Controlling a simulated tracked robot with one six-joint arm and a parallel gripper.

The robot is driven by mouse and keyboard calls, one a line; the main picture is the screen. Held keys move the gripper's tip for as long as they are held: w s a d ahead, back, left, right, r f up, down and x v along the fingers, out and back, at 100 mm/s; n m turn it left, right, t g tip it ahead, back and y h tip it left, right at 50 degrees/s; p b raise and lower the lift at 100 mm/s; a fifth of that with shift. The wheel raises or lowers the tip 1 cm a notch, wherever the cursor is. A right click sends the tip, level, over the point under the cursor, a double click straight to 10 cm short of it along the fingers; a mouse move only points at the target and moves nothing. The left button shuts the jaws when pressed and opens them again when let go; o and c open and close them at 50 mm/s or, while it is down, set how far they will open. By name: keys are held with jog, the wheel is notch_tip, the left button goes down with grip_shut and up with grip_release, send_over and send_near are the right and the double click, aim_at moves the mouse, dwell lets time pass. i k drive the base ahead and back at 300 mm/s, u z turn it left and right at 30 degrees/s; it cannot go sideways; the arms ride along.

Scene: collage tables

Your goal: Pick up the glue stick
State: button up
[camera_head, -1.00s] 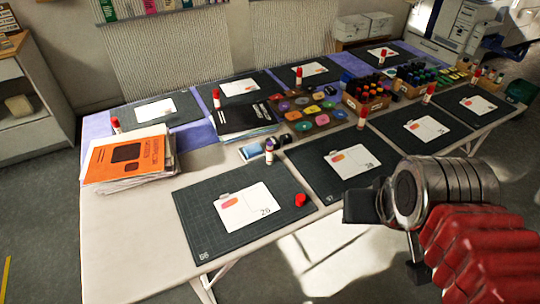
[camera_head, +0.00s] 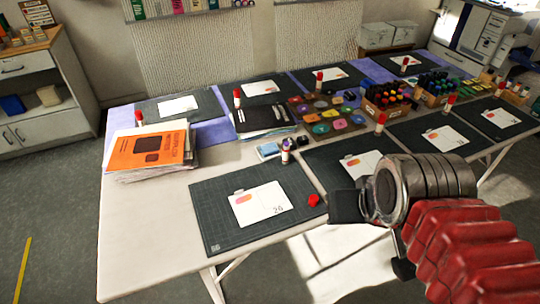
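Several glue sticks with red caps stand upright on the tables, such as one (camera_head: 238,99) by the back mats, one (camera_head: 380,123) behind the middle front mat and one (camera_head: 139,118) behind the orange book. A white stick without a red cap (camera_head: 286,154) stands at the back edge of the nearest mat. A loose red cap (camera_head: 314,200) lies on that mat's right side. My gripper (camera_head: 346,207) is at the right, in front of the middle mat and apart from the sticks. Its dark fingers are seen side-on, so its opening cannot be told.
The nearest dark mat (camera_head: 222,224) carries a white card (camera_head: 260,205). An orange book (camera_head: 148,150) lies on a paper stack at the left. Ink pads (camera_head: 322,128) and a wooden box of bottles (camera_head: 372,106) fill the middle. The table's front-left corner (camera_head: 135,255) is bare.

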aim_at(286, 151)
jog(key=u, duration=4.35)
jog(key=k, duration=1.25)
